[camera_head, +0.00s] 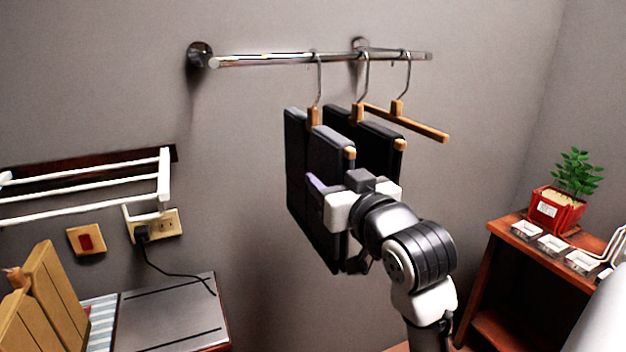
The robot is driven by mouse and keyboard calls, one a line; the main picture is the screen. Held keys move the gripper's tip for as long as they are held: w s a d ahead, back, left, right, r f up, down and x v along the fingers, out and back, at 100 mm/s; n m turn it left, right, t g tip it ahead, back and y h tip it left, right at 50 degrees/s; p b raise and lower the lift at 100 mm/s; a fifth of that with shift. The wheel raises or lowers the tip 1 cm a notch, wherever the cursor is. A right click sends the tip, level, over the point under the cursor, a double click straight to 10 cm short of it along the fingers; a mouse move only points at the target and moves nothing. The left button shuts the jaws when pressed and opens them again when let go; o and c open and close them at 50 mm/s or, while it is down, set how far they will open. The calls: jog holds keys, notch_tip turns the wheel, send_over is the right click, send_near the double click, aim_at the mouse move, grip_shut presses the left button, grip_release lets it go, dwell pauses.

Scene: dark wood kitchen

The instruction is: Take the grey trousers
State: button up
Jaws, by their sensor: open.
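Dark grey trousers (298,160) hang folded over the leftmost wooden hanger on the wall rail. Behind them and to the right, a second, blacker folded pair (378,138) hangs on the middle hanger. My gripper (317,190) is in front of the grey trousers, at about mid height of the fold, pointing left. Its jaws are open, with nothing seen held between them. My gripper and wrist hide the lower right part of the grey trousers and much of the black pair. I cannot tell whether a finger touches the cloth.
The metal rail (270,60) runs along the wall above. An empty wooden hanger (420,126) hangs at the right. A wooden shelf (505,228) with a potted plant (575,173) stands at the right. A white rack (90,185) is at the left, above a grey-topped surface (170,315).

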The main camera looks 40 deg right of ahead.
jog(key=shift+c, duration=0.4)
grip_shut()
